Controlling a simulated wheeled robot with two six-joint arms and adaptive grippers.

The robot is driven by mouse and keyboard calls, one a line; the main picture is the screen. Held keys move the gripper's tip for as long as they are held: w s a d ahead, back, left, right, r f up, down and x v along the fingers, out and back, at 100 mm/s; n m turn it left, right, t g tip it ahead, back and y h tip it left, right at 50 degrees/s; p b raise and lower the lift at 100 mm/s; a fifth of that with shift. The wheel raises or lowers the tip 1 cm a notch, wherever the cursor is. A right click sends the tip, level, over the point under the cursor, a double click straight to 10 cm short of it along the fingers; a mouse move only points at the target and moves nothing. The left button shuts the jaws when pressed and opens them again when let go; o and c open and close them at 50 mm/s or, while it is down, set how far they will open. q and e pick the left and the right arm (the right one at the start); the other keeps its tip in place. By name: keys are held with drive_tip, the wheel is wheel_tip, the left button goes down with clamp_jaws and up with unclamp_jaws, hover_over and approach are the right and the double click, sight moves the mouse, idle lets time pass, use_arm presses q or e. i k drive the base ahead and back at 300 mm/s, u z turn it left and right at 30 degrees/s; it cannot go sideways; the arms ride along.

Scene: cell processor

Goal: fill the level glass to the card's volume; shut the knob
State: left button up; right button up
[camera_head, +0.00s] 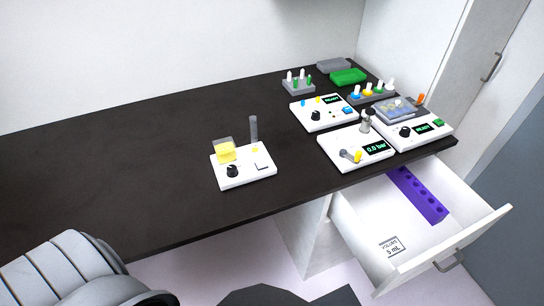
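The level glass (253,130) is a thin, upright grey tube on a white base unit (262,176) in the middle of the table. I see no yellow in it, but it is small and its exact level cannot be read. A clear tank with yellow liquid (225,153) stands on the same unit at the left. The black knob (233,171) is in front of the tank; its setting is too small to tell. The card (392,247) lies in the open drawer and reads "VOLUME 5 mL". Neither of my grippers is in view.
White devices with displays, including one reading "0.0 bar" (376,149), crowd the table's right end. Tube racks (298,88) and a green box (348,77) stand behind. The open drawer (438,247) juts out, holding a purple rack (418,194). The table's left is clear.

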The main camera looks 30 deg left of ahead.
sight(232, 171)
drive_tip(key=z, duration=0.1)
drive_tip(key=k, duration=0.4)
drive_tip(key=u, duration=0.8)
